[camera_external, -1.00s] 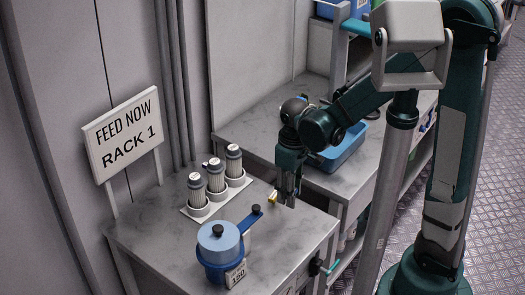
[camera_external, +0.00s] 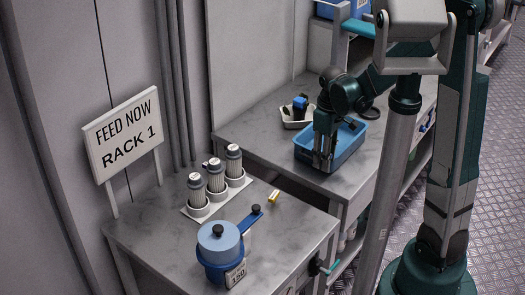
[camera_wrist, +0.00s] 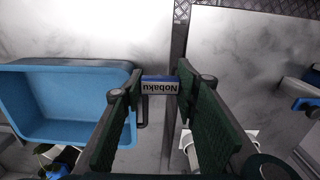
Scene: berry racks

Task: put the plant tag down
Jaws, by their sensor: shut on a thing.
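My gripper (camera_external: 322,168) is above the farther bench and overlaps the blue tray in the outside view. In the wrist view my gripper (camera_wrist: 160,82) is shut on a small pale piece with a blue edge, lettered "Nobaku", which I take as the plant tag (camera_wrist: 160,87). The tag spans between the two fingertips. It appears just right of the blue tray (camera_wrist: 128,68), near the gap between the benches. Its height above the surface cannot be told. The tag is not distinguishable in the outside view.
The blue tray (camera_external: 350,150) is on the farther bench near a pale dish (camera_external: 290,120). The near bench has a small yellow-and-white block (camera_external: 273,196), a white rack (camera_external: 222,194) of bottles, and a blue pot (camera_external: 218,256). A "Feed now rack 1" sign (camera_external: 124,134) stands left.

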